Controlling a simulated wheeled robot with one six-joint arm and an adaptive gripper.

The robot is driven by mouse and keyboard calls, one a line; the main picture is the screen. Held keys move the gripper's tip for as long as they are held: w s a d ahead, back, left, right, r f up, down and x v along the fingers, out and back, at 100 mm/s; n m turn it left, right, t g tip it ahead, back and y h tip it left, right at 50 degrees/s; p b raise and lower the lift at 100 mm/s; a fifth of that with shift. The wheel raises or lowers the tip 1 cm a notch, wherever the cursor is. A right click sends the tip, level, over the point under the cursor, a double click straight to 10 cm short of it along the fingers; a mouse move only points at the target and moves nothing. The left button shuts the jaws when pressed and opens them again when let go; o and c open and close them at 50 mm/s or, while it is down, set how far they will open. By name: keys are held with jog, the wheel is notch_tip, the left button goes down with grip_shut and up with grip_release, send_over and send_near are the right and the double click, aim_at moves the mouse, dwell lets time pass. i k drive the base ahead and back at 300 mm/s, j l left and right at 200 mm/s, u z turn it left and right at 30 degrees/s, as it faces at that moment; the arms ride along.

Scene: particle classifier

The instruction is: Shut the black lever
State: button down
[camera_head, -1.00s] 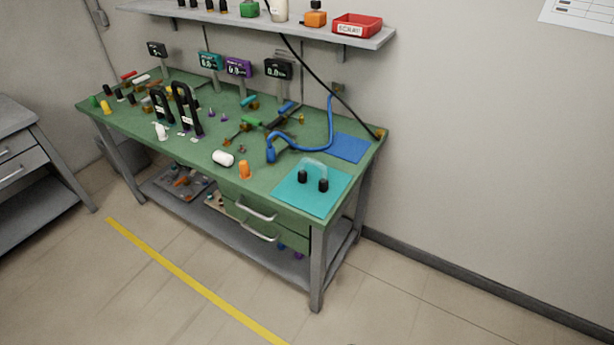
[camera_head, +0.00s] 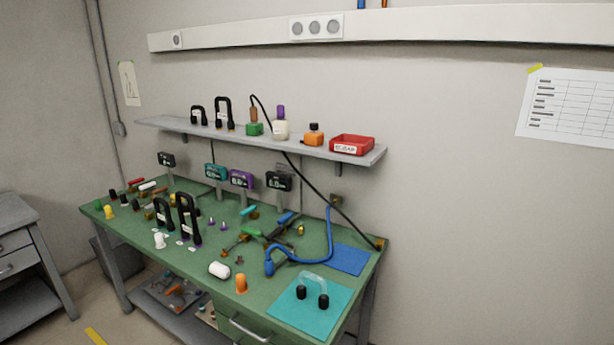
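A green-topped workbench (camera_head: 125,213) carries several small coloured valve levers. Among them are a green lever (camera_head: 251,232), a blue lever (camera_head: 286,217) and a teal lever (camera_head: 248,211). A dark, thin part (camera_head: 266,237) lies between the green and blue levers; it may be the black lever, but it is too small to tell, nor can I tell whether it is open or shut. Other small dark parts stand at the bench's left end. My gripper is not in view.
Black U-shaped loops (camera_head: 189,218) stand on the bench, with displays (camera_head: 279,180) behind. A blue hose (camera_head: 303,260) curves at the right, near a teal mat (camera_head: 290,315). A shelf (camera_head: 228,134) hangs above. A grey cabinet (camera_head: 30,262) stands at the left.

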aim_at(278, 232)
jog(key=i+j+u, duration=0.1)
jog(key=j, duration=0.45)
jog(key=i+j+u, duration=0.1)
jog(key=i+j, duration=0.2)
jog(key=j, duration=0.25)
jog(key=i+j+u, duration=0.1)
jog(key=i+j, duration=0.15)
jog(key=j, duration=0.25)
jog(key=i+j+u, duration=0.1)
jog(key=i+j, duration=0.15)
jog(key=j, duration=0.25)
jog(key=i+j+u, duration=0.1)
jog(key=i+j, duration=0.2)
jog(key=j, duration=0.2)
jog(key=i+j+u, duration=0.1)
jog(key=i+j, duration=0.15)
jog(key=j, duration=0.2)
jog(key=i+j, duration=0.3)
jog(key=j, duration=0.15)
jog(key=i+l, duration=0.8)
jog(key=l, duration=0.2)
jog(key=i+j+u, duration=0.05)
